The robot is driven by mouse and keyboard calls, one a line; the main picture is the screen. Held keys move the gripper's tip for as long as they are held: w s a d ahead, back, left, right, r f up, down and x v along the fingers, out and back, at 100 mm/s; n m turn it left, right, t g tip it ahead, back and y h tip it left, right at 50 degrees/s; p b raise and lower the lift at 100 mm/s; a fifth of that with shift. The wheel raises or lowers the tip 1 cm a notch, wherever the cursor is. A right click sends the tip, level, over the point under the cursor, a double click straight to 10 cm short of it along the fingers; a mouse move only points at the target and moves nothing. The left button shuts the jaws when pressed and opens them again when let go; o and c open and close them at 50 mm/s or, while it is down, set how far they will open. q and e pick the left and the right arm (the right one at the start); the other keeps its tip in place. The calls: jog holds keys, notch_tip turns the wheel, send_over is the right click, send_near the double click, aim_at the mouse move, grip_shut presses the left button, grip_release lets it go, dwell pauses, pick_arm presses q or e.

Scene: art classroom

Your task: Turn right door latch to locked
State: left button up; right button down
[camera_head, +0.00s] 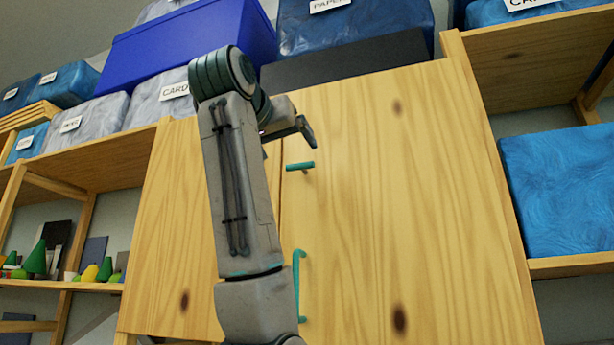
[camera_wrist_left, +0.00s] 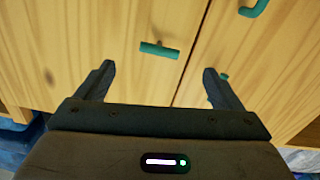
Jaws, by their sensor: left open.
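The right door latch (camera_head: 300,165) is a small teal bar near the left edge of the right wooden door (camera_head: 400,200). It lies roughly horizontal in the head view. In the left wrist view the latch (camera_wrist_left: 159,50) shows ahead of the space between my fingertips, beside the door seam. My left gripper (camera_head: 305,132) is just above the latch in the head view. In the wrist view my left gripper (camera_wrist_left: 160,72) has its fingers wide apart with nothing between them. I see no contact with the latch. My right gripper is not in view.
A teal handle (camera_head: 299,285) is below the latch, partly behind my left arm. Another handle (camera_wrist_left: 254,8) and a small teal piece (camera_wrist_left: 225,76) show in the wrist view. A blue box (camera_head: 190,45) and wrapped packages stand above. Shelves flank the cabinet.

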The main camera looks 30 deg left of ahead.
aim_at(299, 165)
pick_arm(q)
jog(key=p+x, duration=0.1)
jog(key=x, duration=0.1)
jog(key=p+x, duration=0.2)
jog(key=x, duration=0.1)
jog(key=p+x, duration=0.1)
jog(key=x, duration=0.1)
jog(key=shift+w+r+p, duration=0.2)
jog(key=shift+r+p, duration=0.15)
jog(key=shift+p, duration=0.05)
jog(key=shift+p+x, duration=0.3)
jog(key=shift+x, duration=0.7)
jog(key=shift+w+f, duration=0.1)
jog(key=shift+f, duration=0.1)
jog(key=shift+s+d, duration=0.1)
jog(key=shift+s, duration=0.15)
jog(key=shift+r, duration=0.1)
jog(key=c, duration=0.7)
jog(key=shift+c, duration=1.3)
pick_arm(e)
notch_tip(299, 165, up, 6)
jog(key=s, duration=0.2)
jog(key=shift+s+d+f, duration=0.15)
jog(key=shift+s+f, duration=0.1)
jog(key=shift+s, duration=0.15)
